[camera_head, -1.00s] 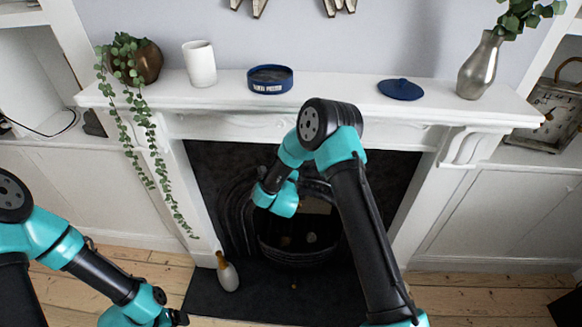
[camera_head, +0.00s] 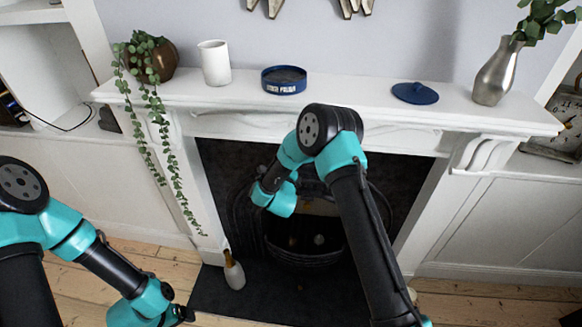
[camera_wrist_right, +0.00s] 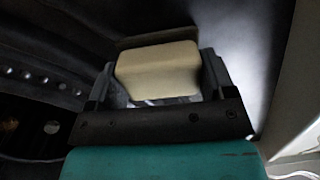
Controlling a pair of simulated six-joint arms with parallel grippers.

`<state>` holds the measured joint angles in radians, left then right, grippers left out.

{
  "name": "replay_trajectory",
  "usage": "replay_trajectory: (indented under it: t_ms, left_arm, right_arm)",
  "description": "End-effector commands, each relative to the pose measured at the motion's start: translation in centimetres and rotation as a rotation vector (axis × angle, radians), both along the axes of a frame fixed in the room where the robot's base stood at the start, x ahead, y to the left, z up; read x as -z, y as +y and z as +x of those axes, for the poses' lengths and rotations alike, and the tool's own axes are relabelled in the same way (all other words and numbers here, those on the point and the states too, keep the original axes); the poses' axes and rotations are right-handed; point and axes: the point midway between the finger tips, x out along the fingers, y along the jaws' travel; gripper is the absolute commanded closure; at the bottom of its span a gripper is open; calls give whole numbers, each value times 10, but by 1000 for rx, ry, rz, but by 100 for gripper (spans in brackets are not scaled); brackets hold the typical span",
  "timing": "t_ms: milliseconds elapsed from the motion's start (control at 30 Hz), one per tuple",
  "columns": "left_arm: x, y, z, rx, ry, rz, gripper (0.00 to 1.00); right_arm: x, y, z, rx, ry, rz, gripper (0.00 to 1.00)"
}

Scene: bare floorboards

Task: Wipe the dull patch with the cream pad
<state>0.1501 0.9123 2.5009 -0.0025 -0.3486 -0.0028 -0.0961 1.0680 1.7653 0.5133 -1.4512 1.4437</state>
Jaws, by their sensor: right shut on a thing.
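The cream pad (camera_wrist_right: 158,70) shows in the right wrist view as a pale block with rounded edges. My right gripper (camera_wrist_right: 158,80) is shut on it, one finger on each side. In the head view my right arm reaches down to the dark fireplace (camera_head: 320,240), and its gripper and the pad are hidden there. In the wrist view a dull brownish area (camera_wrist_right: 150,37) lies just beyond the pad on a dark surface; I cannot tell whether it is the dull patch or whether the pad touches it. My left gripper (camera_head: 186,314) is low on the left, its fingers unclear.
The white mantel (camera_head: 340,112) carries a white cup (camera_head: 214,63), a blue tin (camera_head: 284,80), a blue lid (camera_head: 415,93), a silver vase (camera_head: 497,75) and a trailing plant in a brown pot (camera_head: 155,62). A bottle (camera_head: 234,272) stands on the dark hearth (camera_head: 270,295) between my arms.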

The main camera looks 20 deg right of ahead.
Motion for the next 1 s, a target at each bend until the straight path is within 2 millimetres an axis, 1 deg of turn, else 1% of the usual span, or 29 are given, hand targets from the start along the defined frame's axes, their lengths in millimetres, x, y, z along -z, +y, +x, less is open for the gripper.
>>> replay_trajectory:
  t_ms: [133, 400, 700, 1000]
  left_arm:
    - [0, 0, 0, 0, 0, 0, 18]
    - [0, 0, 0, 0, 0, 0, 18]
    - [0, 0, 0, 0, 0, 0, 18]
    - [0, 0, 0, 0, 0, 0, 18]
  right_arm:
    - [-2, 0, 0, 0, 0, 0, 49]
    - [-13, -2, 3, 0, -1, 0, 48]
    - [-15, -3, 3, 1, -4, -1, 49]
    - [-15, -19, -5, 4, -5, 0, 48]
